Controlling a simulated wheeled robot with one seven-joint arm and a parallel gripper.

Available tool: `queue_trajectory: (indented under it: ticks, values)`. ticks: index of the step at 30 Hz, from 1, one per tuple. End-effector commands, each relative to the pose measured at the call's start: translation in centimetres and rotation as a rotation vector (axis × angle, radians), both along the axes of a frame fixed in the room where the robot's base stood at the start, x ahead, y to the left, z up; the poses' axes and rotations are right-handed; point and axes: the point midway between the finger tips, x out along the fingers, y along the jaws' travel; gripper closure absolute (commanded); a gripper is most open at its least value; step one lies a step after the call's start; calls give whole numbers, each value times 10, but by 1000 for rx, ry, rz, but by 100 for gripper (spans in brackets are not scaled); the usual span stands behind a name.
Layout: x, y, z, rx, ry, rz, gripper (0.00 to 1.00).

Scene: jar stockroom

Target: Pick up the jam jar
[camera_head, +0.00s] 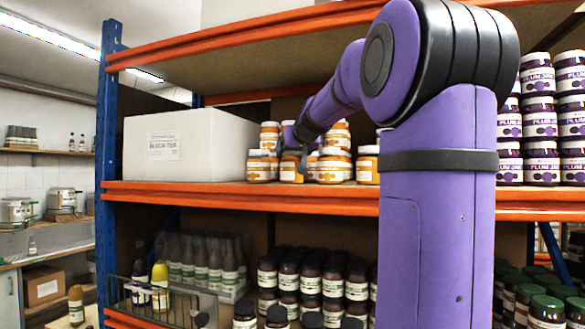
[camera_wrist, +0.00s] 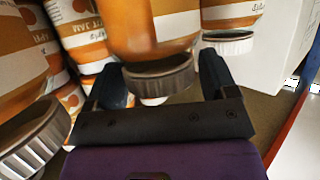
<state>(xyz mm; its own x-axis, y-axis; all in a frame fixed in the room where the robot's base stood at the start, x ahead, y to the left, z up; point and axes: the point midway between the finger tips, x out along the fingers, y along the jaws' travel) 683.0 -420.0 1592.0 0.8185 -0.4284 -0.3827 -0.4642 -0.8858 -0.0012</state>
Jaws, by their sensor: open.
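Several jam jars with orange contents and white-orange labels stand grouped on the middle shelf, some stacked, in the head view. My gripper (camera_head: 303,156) reaches in among them, partly hidden by my arm. In the wrist view the picture is turned over, so lids point down. There my gripper (camera_wrist: 163,78) is open, with one dark finger on each side of a jam jar (camera_wrist: 150,28) and its lid (camera_wrist: 158,77). I cannot tell whether a finger touches it. Other jam jars (camera_wrist: 18,60) crowd close on the left, and one (camera_wrist: 228,18) is near the right finger.
A white box (camera_head: 185,145) fills the shelf left of the jars. An orange shelf beam (camera_head: 230,195) runs along the front edge. Plum jars (camera_head: 540,125) are stacked at the right. Dark jars (camera_head: 310,285) and bottles (camera_head: 200,262) stand on the shelf below.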

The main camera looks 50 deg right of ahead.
Motion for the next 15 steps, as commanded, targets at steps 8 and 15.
queue_trajectory:
  ticks: [8,15]
  values:
    - [7,-4,-3,-1,1,-1,21]
    - [7,-4,-4,-1,1,-1,58]
